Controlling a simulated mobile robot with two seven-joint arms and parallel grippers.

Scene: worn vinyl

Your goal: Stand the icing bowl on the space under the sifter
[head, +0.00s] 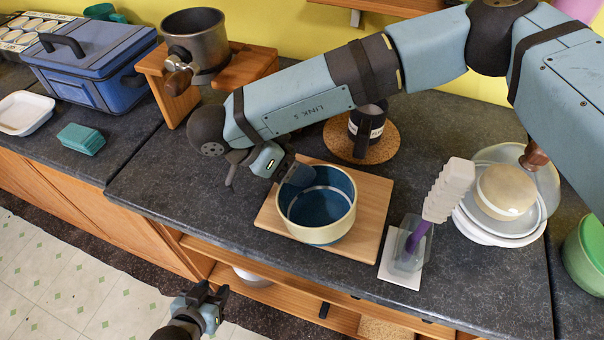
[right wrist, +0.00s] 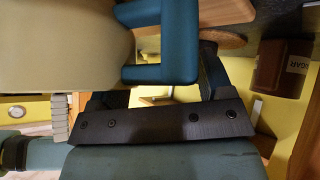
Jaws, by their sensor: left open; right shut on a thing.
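The icing bowl (head: 318,234), cream outside and blue inside, is at a light wooden board (head: 375,195); I cannot tell whether it rests on it or is just above. My right gripper (head: 290,174) is shut on the bowl's blue handle at its far left side. In the right wrist view the cream wall (right wrist: 60,45) and blue handle (right wrist: 165,75) fill the upper left. The sifter (head: 196,42), a grey metal pot with a wooden handle, sits on a wooden stand (head: 250,62) at the back left. My left gripper (head: 205,297) is open and empty, low in front of the counter.
A labelled dark canister (head: 366,122) stands on a cork mat behind the bowl. A clear container with a purple-handled tool (head: 417,238) and stacked plates under a dome (head: 500,215) stand right. A blue box (head: 95,65) is left. The counter between stand and board is clear.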

